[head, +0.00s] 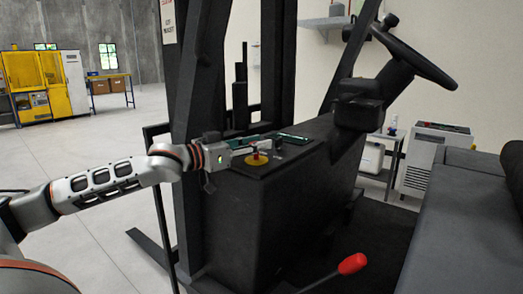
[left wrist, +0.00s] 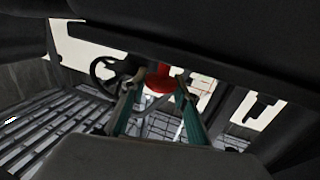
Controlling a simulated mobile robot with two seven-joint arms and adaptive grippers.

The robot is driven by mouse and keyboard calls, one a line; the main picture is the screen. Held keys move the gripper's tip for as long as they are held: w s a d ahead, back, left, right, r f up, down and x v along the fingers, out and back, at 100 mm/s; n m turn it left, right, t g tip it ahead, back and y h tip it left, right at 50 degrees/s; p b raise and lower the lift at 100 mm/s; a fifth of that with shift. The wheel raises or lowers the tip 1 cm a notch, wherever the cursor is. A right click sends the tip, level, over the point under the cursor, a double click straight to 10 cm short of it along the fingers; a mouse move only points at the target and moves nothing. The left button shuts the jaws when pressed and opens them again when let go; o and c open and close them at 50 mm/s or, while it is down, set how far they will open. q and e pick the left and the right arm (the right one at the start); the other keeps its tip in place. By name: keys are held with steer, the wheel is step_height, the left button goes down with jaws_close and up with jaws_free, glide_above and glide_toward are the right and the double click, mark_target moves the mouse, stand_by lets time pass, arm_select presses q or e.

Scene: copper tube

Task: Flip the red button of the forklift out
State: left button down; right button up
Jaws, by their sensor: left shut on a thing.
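The forklift's red button (head: 257,155) sits on a round yellow base (head: 256,161) on top of the dark console (head: 265,215). My left gripper (head: 250,149) reaches in from the left and is at the button, with its fingers partly covering it. In the left wrist view the red button (left wrist: 158,76) shows between the two green-edged fingers of my left gripper (left wrist: 160,88). The fingers are closed on the button's sides. The exact contact is hard to see at this size. My right gripper is not in view.
The black mast (head: 198,90) stands just behind my left wrist. The steering wheel (head: 415,55) is above right of the console. Open floor (head: 110,135) lies to the left.

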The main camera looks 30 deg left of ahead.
arm_select(q)
steer(key=shift+a+r, duration=0.15)
steer(key=shift+r, duration=0.3)
steer(key=c, duration=1.9)
jaws_free()
steer(key=shift+r, duration=0.1)
steer(key=o, duration=0.4)
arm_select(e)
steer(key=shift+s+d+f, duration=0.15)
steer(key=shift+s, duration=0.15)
arm_select(q)
steer(key=shift+f, duration=0.2)
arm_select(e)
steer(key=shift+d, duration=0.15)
arm_select(q)
steer(key=shift+r, duration=5.05)
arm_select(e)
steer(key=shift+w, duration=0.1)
